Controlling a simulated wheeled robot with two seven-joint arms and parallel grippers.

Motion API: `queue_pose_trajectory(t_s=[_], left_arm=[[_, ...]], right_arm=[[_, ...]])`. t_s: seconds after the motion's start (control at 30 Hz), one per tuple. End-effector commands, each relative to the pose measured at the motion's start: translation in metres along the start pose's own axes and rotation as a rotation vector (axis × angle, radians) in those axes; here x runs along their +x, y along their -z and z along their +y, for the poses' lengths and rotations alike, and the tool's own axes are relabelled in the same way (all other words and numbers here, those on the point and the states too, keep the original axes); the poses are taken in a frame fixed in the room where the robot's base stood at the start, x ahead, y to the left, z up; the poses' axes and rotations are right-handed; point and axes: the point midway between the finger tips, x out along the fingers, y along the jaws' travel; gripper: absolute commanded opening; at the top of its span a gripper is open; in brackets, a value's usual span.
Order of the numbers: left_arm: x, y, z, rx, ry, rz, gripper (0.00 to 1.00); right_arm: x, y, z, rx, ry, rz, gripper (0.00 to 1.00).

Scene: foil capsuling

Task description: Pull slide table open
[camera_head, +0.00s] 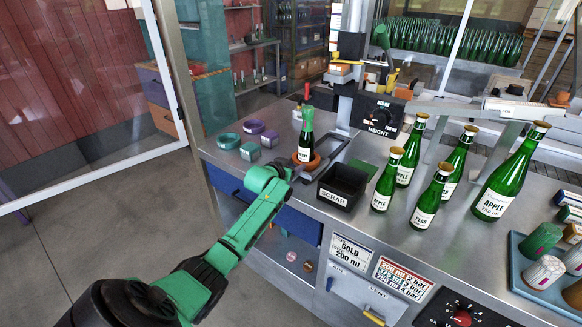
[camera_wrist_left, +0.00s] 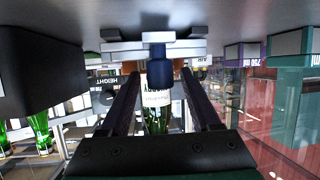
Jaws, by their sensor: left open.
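The green bottle (camera_head: 306,140) with a white label stands upright in an orange-brown seat (camera_head: 314,163) on the metal bench. My left gripper (camera_head: 283,171) is just in front of this seat, low over the bench edge. In the left wrist view, which is upside down, the open fingers (camera_wrist_left: 161,76) lie either side of a dark blue knob (camera_wrist_left: 158,74). The knob sits before a grey block (camera_wrist_left: 155,47), which looks like the front of the slide table. The bottle (camera_wrist_left: 157,98) shows behind it. I cannot tell whether the fingers touch the knob. The right gripper is not in view.
A black scrap bin (camera_head: 342,186) stands just right of my gripper. Teal and purple rings (camera_head: 228,141) and small blocks lie to its left. Several labelled bottles (camera_head: 404,165) stand further right, and a blue tray (camera_head: 519,270) holds capsules. Open floor lies left of the bench.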

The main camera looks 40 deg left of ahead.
Motion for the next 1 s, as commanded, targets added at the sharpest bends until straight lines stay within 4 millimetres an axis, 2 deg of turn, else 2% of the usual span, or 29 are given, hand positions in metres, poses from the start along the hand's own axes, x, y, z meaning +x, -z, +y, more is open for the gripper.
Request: queue_pose_trajectory(t_s=[0.13, 0.27, 0.73, 0.83, 1.0], left_arm=[[-0.008, -0.002, 0.000, 0.001, 0.000, -0.002, 0.64], [-0.026, -0.001, 0.000, 0.002, -0.001, 0.000, 0.64], [-0.130, -0.003, 0.000, 0.000, 0.000, -0.001, 0.64], [-0.141, -0.002, 0.000, 0.001, 0.001, -0.001, 0.64], [-0.145, 0.000, 0.000, 0.000, 0.000, 0.000, 0.64]], right_arm=[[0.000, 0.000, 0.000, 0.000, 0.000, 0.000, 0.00], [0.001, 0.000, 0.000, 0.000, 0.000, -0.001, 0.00], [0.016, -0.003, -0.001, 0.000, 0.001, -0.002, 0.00], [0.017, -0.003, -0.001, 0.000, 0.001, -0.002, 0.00], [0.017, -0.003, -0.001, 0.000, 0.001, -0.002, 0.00]])
